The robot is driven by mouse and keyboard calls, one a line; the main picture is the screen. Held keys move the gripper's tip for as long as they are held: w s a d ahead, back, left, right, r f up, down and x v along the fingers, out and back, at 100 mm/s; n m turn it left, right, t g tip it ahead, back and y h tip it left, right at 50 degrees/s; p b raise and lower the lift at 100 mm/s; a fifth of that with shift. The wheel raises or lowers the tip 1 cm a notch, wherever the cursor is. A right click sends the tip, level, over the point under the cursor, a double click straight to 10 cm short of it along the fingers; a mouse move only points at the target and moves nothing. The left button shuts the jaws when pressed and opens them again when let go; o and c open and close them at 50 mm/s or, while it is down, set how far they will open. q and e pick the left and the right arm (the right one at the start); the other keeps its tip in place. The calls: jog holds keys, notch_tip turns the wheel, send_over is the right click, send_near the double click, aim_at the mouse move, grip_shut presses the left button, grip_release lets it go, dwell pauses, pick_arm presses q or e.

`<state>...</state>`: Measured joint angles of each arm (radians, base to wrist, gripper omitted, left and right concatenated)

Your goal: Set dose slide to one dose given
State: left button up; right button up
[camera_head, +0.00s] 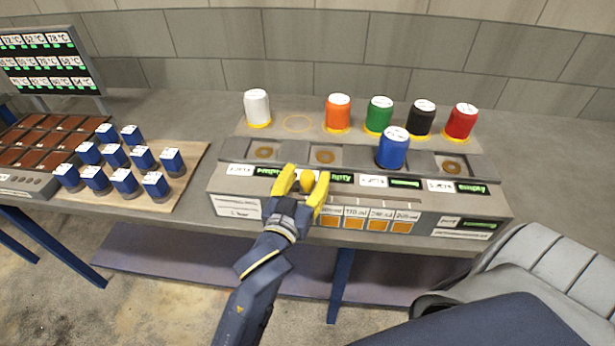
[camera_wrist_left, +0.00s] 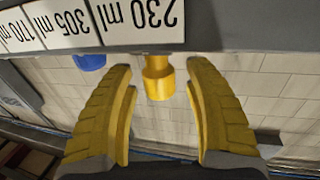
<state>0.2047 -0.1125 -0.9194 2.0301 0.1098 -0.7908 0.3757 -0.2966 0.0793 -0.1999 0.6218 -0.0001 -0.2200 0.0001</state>
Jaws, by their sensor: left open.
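A yellow knob (camera_head: 307,183) stands out from the front of the grey dosing unit (camera_head: 480,210). My left gripper (camera_head: 305,178) is open, with one finger on each side of the knob. In the left wrist view the knob (camera_wrist_left: 158,80) sits between the open fingers, with a gap on both sides. The knob is close to a white label reading 230 ml (camera_wrist_left: 140,16); labels reading 305 ml and 170 ml lie to its left there. In the head view my gripper hides part of the label row. My right gripper is not in view.
A blue canister (camera_head: 393,148) stands in a recess of the unit; other recesses look empty. White (camera_head: 257,107), orange (camera_head: 338,112), green (camera_head: 379,115), black (camera_head: 421,118) and red (camera_head: 461,121) canisters stand behind. Several blue-sided blocks sit on a board (camera_head: 190,170) at left.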

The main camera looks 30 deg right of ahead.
pick_arm(q)
jog(key=v, duration=1.2)
dwell(0.5)
